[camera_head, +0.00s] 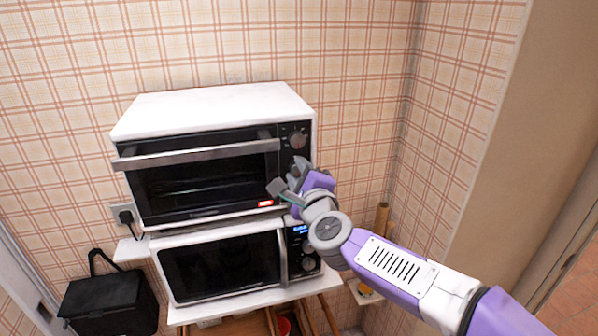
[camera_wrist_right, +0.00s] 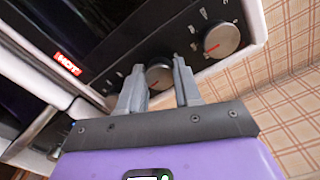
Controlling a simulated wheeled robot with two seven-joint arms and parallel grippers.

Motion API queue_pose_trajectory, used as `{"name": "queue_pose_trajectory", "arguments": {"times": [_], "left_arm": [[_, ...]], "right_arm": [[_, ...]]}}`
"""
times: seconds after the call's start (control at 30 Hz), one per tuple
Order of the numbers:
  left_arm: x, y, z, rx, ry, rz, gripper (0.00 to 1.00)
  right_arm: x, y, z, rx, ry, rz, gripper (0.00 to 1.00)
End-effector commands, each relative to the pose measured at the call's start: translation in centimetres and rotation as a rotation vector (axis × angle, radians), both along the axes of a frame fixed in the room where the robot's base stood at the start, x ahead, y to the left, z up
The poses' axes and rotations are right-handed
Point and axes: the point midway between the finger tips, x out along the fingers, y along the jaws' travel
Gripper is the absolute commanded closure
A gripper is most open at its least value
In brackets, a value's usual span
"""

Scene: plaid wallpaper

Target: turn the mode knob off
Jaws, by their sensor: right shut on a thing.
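The white toaster oven (camera_head: 200,108) has a black control panel on its right side. Its upper knob (camera_head: 297,140) shows above my right gripper (camera_head: 296,172) in the head view and is clear of it. In the right wrist view, a lower round knob (camera_wrist_right: 158,77) sits between the two grey fingers of my right gripper (camera_wrist_right: 159,82), which is shut on it. Another knob (camera_wrist_right: 222,40) with a red pointer line shows to the right of the fingers. I cannot read which knob is the mode knob. My left gripper is not in view.
A lit red HOT sign (camera_wrist_right: 67,63) shows at the oven's lower front. The oven door handle (camera_head: 200,154) runs across its front. A microwave (camera_head: 220,268) stands below. A black bag (camera_head: 108,303) is at the left, and the wall (camera_head: 360,110) is close on the right.

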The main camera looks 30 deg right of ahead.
Motion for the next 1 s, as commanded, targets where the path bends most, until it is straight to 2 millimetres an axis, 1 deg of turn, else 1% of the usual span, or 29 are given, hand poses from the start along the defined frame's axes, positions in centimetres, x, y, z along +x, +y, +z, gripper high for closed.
{"name": "queue_pose_trajectory", "arguments": {"times": [1.0], "left_arm": [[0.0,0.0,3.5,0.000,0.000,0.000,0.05]], "right_arm": [[0.0,-0.1,0.0,-0.923,0.224,-0.001,0.97]]}}
